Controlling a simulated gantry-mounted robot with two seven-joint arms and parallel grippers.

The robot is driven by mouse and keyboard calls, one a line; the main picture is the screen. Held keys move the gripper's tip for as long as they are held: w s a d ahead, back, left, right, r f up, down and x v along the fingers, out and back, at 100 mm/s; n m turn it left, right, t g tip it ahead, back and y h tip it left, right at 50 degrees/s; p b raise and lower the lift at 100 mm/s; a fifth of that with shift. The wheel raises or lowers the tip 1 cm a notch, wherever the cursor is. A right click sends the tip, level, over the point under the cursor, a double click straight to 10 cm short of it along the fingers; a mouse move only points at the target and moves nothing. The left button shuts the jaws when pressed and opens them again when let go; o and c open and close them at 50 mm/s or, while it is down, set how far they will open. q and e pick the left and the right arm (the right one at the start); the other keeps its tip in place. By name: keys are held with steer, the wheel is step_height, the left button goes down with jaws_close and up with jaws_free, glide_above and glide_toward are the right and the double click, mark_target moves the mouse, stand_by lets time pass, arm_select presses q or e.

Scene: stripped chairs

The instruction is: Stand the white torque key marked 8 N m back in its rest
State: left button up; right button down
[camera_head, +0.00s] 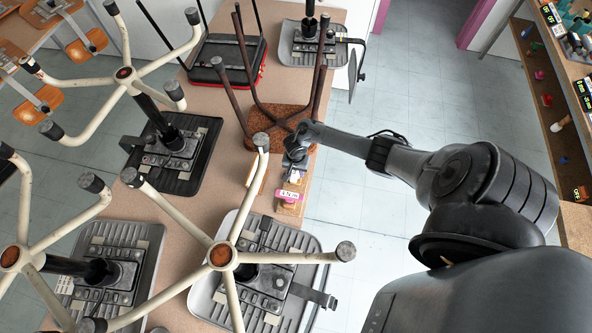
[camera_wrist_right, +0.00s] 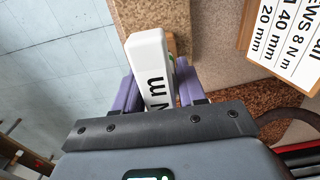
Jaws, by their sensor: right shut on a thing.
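My right gripper (camera_head: 293,161) is over the bench's right edge, in front of the brown upturned seat. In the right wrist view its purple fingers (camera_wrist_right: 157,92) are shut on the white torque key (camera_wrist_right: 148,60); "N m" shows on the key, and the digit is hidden. A small white part of the key (camera_head: 296,176) shows below the gripper in the head view. A wooden block (camera_head: 290,204), which looks like the rest, is just below it, with a pink-labelled key (camera_head: 289,196) on it. I cannot tell whether the white key touches the block. My left gripper is not in view.
A wooden sign (camera_wrist_right: 285,38) reading "8 N m", "40 mm" and "20 mm" stands beside the key. Upturned chairs with cream legs (camera_head: 221,256) and brown legs (camera_head: 243,75) crowd the bench (camera_head: 215,190). Shelves (camera_head: 545,95) stand at right; floor between is clear.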

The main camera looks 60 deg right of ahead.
steer(key=shift+f, duration=0.45)
steer(key=c, duration=0.6)
jaws_free()
steer(key=shift+o, duration=0.2)
